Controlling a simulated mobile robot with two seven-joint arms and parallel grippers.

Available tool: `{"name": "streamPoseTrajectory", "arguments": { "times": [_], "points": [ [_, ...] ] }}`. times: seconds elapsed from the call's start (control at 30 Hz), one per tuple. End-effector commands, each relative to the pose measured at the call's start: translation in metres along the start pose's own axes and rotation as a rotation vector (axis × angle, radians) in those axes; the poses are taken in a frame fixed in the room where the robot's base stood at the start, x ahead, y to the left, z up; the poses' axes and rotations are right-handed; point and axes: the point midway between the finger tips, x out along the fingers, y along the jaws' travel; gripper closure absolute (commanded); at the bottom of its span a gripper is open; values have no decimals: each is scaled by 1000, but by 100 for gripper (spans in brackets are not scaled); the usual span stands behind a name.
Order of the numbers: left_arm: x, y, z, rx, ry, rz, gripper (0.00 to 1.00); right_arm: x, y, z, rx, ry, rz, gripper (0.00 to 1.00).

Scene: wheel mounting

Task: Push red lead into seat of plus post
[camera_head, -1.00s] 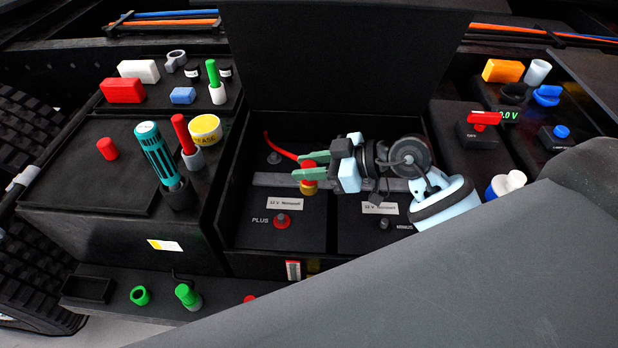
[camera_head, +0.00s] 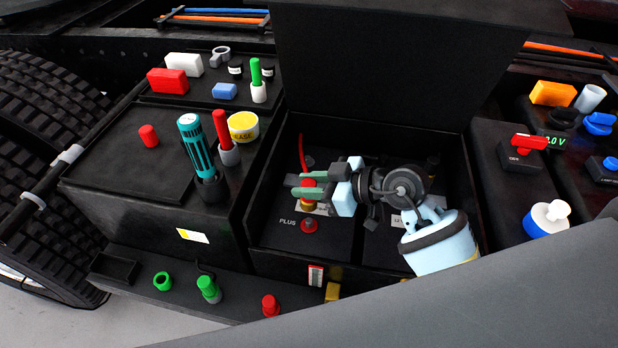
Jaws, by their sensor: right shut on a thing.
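The red lead (camera_head: 302,152) is a thin red cable at the back left of the open battery box, ending in a red and yellow terminal. My right gripper (camera_head: 308,188) reaches in from the right with its green fingers shut on this terminal. The plus post (camera_head: 309,226) is a red round post beside the PLUS label, just in front of and below the held terminal in the picture. A gap shows between terminal and post; the height of the terminal above the battery cannot be told. My left gripper is not in view.
The raised black lid (camera_head: 400,60) stands behind the box (camera_head: 258,262). To the left stand a teal-handled tool (camera_head: 195,142), a red-handled tool (camera_head: 222,130) and a yellow grease tin (camera_head: 243,126). A red switch (camera_head: 530,142) is at right.

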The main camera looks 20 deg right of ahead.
Motion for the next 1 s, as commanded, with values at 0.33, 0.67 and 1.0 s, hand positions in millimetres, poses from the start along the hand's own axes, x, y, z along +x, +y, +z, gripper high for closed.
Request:
{"name": "streamPoseTrajectory", "arguments": {
  "times": [0.33,0.67,1.0],
  "points": [
    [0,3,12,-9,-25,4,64,12,0,30,4,-3,-1,100],
    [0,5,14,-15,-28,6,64,16,0,39,1,1,1,100],
    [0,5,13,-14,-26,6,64,16,0,40,0,1,1,100]
  ]
}}
